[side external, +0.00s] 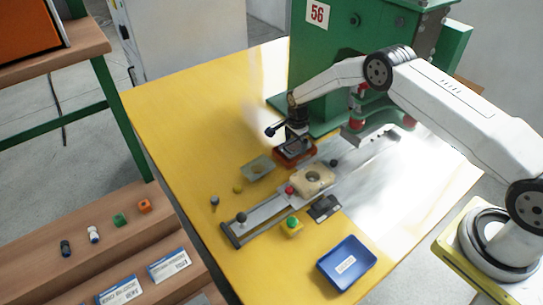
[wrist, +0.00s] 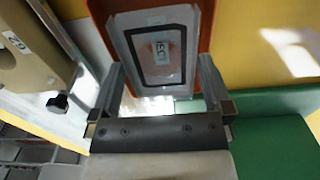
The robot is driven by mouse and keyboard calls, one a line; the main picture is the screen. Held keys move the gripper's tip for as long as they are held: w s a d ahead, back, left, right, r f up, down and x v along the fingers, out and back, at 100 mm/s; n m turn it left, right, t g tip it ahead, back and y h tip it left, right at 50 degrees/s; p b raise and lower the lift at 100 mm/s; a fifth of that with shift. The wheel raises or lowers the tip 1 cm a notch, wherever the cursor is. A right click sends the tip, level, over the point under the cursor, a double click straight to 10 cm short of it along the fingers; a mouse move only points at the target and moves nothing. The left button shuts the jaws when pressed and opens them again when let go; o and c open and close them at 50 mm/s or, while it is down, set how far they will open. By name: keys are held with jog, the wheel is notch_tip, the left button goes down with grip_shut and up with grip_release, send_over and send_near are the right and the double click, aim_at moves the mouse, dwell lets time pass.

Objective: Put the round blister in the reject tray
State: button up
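My gripper (side external: 297,143) is over the small orange-red reject tray (side external: 281,156), beside the green press. The tray also shows in the wrist view (wrist: 205,32), with a white label at its bottom, only partly readable. A clear, pale blister (wrist: 120,50) spans the gap between my two fingers (wrist: 160,72) in the wrist view. The fingers are wide apart and appear to touch its sides. A dark frame shows through or on it; I cannot tell if its pocket is round. Another grey, see-through blister (side external: 258,167) lies on the yellow table left of the tray.
A beige fixture (side external: 313,180) with a round hole sits on the metal slide rail (side external: 262,214), right of the tray. A blue tray (side external: 347,264) stands at the front. The green press (side external: 325,95) rises close behind my gripper.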

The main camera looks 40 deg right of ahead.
jog(key=shift+r, duration=0.15)
notch_tip(320, 180, up, 12)
dwell(0.8)
dwell(0.4)
jog(key=s+a+r+n+t, duration=0.1)
jog(key=s+a+r+n, duration=0.2)
jog(key=s+r+n, duration=0.85)
jog(key=s+a+n+t, duration=0.1)
jog(key=s+n, duration=0.5)
jog(key=s, duration=1.2)
jog(key=shift+s+a+f+t, duration=0.2)
jog(key=shift+a+t, duration=0.1)
jog(key=shift+a, duration=0.15)
